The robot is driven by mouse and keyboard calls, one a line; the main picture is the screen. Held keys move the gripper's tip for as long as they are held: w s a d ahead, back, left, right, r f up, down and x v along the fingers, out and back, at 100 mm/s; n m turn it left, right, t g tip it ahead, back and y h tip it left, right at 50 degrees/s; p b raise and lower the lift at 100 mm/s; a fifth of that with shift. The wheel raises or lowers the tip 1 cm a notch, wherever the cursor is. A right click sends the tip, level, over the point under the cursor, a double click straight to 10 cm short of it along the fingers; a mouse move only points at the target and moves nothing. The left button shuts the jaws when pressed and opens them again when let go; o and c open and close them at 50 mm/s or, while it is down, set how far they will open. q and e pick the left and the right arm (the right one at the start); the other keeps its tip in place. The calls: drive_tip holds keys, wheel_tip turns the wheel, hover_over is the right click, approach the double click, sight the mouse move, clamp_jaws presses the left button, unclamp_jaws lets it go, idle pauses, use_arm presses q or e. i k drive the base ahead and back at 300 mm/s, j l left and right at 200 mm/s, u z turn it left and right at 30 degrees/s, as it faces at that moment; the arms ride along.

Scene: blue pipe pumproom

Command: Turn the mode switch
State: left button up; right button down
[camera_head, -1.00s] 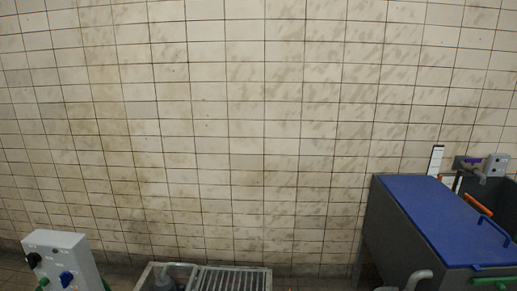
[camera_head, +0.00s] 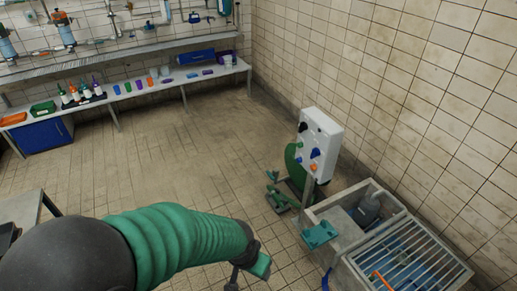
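A white control box (camera_head: 323,144) stands upright near the tiled wall, right of the middle. Its face carries a black knob (camera_head: 303,127), a blue knob (camera_head: 315,153) and smaller coloured parts; I cannot tell which is the mode switch or read its setting. My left arm, in a green ribbed sleeve, comes in from the lower left. My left gripper (camera_head: 250,270) is at its end near the bottom edge, apart from the box and nearer to me. Its fingers are too small and partly cut off to show their opening.
A green pump-like unit (camera_head: 295,170) stands beside the box. A grey basin (camera_head: 340,203) with a slatted grate (camera_head: 405,262) lies to the right. A long bench (camera_head: 135,93) with bottles and cups runs along the back wall. The floor (camera_head: 170,165) between is clear.

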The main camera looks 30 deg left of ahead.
sight(315, 152)
drive_tip(key=u, duration=0.45)
drive_tip(key=i+j+u, duration=0.45)
drive_tip(key=i, duration=0.25)
drive_tip(key=i+u, duration=0.25)
drive_tip(key=i, duration=0.15)
